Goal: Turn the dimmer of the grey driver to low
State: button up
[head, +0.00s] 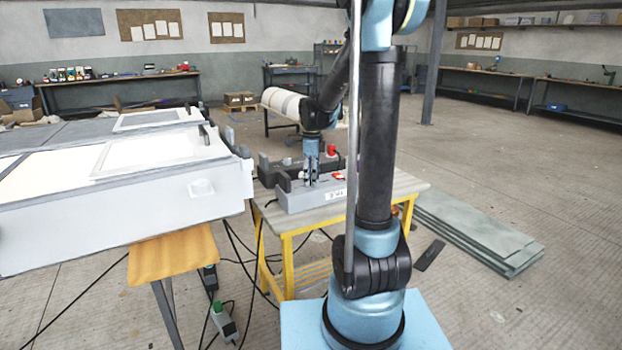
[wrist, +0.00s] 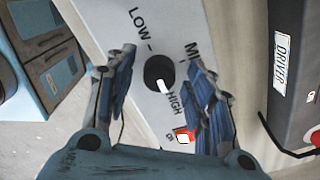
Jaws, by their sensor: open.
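The grey driver (head: 303,200) sits on a small table, under my gripper (head: 312,178). In the wrist view its light grey panel (wrist: 110,8) carries a round black dimmer knob (wrist: 155,71). The words LOW, a partly hidden MI... and HIGH stand around the knob. The knob's white pointer (wrist: 161,86) points toward HIGH. My gripper (wrist: 160,75) is open, with one blue-padded finger on each side of the knob in the picture. I cannot tell if either finger touches it. A red and white switch (wrist: 183,136) is partly hidden by the right finger.
A dark unit labelled DRIVER (wrist: 285,70) stands beside the grey one; it also shows behind it in the head view (head: 290,171). The yellow-legged table (head: 400,187) has some bare top at right. A large white mould bench (head: 120,215) stands at left. Cables hang below.

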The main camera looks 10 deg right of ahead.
jog(key=c, duration=1.1)
